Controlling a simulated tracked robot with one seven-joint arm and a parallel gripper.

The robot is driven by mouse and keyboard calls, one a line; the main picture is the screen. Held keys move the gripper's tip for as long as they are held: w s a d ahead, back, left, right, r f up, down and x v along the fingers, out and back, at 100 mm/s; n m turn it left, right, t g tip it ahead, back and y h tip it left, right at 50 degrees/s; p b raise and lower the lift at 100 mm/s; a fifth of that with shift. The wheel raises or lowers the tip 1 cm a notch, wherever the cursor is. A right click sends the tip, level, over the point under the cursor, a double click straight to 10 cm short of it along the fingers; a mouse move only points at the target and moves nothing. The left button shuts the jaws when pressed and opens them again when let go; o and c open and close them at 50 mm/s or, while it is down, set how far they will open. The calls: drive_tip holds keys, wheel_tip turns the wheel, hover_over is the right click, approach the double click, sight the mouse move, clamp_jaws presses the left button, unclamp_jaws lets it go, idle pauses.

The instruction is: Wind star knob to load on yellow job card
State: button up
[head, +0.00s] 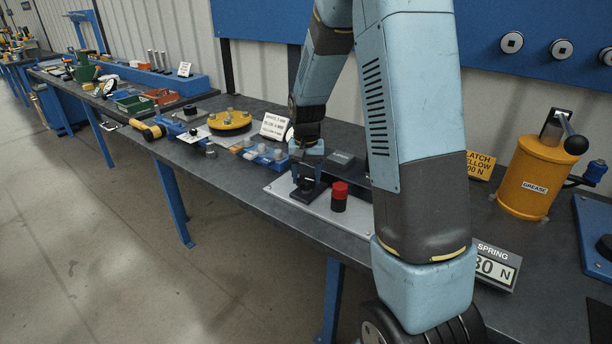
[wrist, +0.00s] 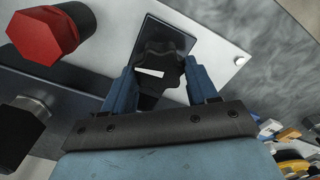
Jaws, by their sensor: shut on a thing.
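The black star knob (wrist: 162,68) with a white mark sits on a dark block on a light plate. My gripper (wrist: 163,84) is shut on the star knob, one blue finger on each side of it. In the head view my gripper (head: 307,172) is at the dark block, and the knob is hard to make out there. The yellow job card (head: 481,165) stands at the back right; my arm hides its left edge, and "YELLOW" and "00 N" show. The spring readout (head: 494,267) shows "30 N" or "80 N", its left part hidden by my arm.
A red-topped black plug (head: 340,196) stands on the light plate, close right of my gripper; its red hex head (wrist: 47,36) is at upper left in the wrist view. A yellow grease pot (head: 535,180) stands right.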

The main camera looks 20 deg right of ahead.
sight(307, 178)
drive_tip(key=shift+m, duration=0.9)
drive_tip(key=o, duration=1.1)
drive_tip(key=shift+c, duration=0.2)
wheel_tip(307, 178, up, 14)
drive_tip(key=shift+f, duration=0.15)
